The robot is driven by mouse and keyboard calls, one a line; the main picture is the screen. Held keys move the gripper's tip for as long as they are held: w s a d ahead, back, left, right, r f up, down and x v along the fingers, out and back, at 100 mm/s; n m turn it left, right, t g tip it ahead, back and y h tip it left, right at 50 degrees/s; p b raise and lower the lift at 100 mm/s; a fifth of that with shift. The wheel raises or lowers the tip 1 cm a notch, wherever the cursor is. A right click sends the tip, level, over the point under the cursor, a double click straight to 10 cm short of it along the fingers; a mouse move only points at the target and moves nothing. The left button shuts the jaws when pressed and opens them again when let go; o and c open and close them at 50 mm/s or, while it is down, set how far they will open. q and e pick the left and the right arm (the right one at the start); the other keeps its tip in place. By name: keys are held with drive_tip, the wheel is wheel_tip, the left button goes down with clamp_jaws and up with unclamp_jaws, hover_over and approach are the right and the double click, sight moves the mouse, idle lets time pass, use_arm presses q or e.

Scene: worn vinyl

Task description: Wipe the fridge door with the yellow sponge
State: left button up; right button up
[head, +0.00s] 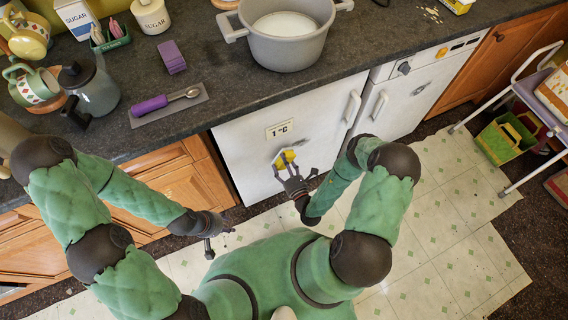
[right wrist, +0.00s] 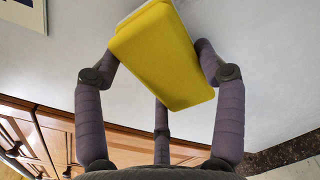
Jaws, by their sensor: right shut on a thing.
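My right gripper (head: 288,164) is at the door, just below the label, shut on the yellow sponge (right wrist: 163,58). In the right wrist view the sponge sits tilted between the fingers, its pale far side close to the white door; I cannot tell whether it touches. The sponge shows small in the head view (head: 288,155). My left gripper (head: 215,243) hangs low at the left over the floor; its fingers are too small to read.
A second white appliance (head: 410,95) stands to the right. A trolley (head: 505,95) and green crate (head: 504,140) are far right.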

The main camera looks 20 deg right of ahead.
sight(295, 155)
drive_tip(key=shift+w+a, duration=0.1)
drive_tip(key=shift+w, duration=0.6)
idle(1.1)
drive_tip(key=shift+w+d, duration=0.15)
drive_tip(key=shift+d, duration=1.25)
drive_tip(key=shift+w+d, duration=0.1)
drive_tip(key=shift+d, duration=1.25)
drive_tip(key=shift+d, duration=0.1)
drive_tip(key=shift+w+d+b, duration=0.15)
drive_tip(key=shift+d+b, duration=0.05)
drive_tip(key=shift+d, duration=1.1)
drive_tip(key=shift+w+d+b, duration=0.1)
drive_tip(key=shift+d+b, duration=0.1)
drive_tip(key=shift+d, duration=1.1)
drive_tip(key=shift+d, duration=0.15)
drive_tip(key=shift+w+d+b, duration=0.2)
drive_tip(key=shift+d+b, duration=0.2)
drive_tip(key=shift+d, duration=2.15)
drive_tip(key=shift+a, duration=0.1)
